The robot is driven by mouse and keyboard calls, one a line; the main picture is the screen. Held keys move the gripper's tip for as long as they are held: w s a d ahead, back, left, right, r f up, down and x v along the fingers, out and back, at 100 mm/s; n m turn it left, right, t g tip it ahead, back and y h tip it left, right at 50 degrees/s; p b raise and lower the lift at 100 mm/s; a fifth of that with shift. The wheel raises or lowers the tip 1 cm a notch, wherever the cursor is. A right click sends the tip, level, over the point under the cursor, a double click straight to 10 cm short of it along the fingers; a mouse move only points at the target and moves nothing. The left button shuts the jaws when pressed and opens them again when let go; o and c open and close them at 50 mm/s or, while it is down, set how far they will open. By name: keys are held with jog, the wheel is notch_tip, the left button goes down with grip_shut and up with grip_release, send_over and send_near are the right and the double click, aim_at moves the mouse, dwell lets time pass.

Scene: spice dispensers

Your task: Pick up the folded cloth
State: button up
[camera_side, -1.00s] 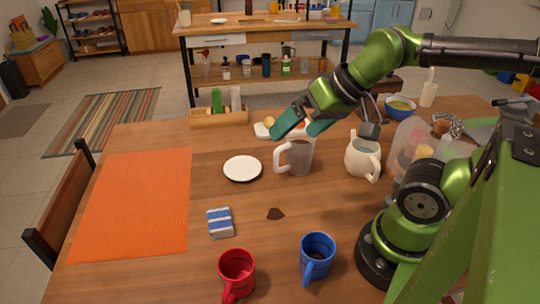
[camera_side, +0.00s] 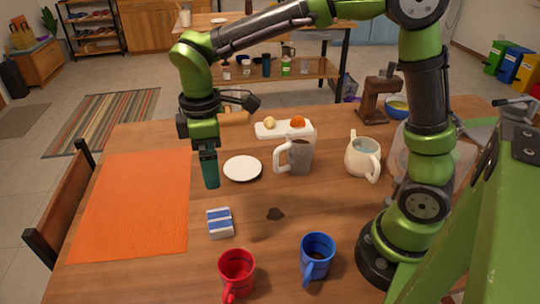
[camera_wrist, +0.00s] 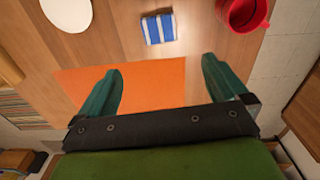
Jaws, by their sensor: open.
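The folded cloth (camera_side: 220,223) is a small blue and white striped block lying flat on the wooden table, just right of the orange mat. It also shows at the top middle of the wrist view (camera_wrist: 159,27). My gripper (camera_side: 210,184) points down above the table, beyond the cloth and left of the white plate. In the wrist view my two teal fingers (camera_wrist: 165,85) are spread wide apart with nothing between them. The cloth lies ahead of the fingertips and is not touched. In the side view one finger hides the other.
The orange mat (camera_side: 135,205) lies left of the cloth. A white plate (camera_side: 242,169), a grey mug (camera_side: 297,157) and a cream jug (camera_side: 363,157) stand farther back. A red mug (camera_side: 237,272) and a blue mug (camera_side: 317,258) stand in front.

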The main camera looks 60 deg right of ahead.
send_over(219, 218)
jog(key=f, duration=1.2)
jog(key=shift+s, duration=0.2)
jog(key=f, duration=0.5)
jog(key=shift+w, duration=0.2)
jog(key=shift+r, duration=0.1)
jog(key=c, duration=0.9)
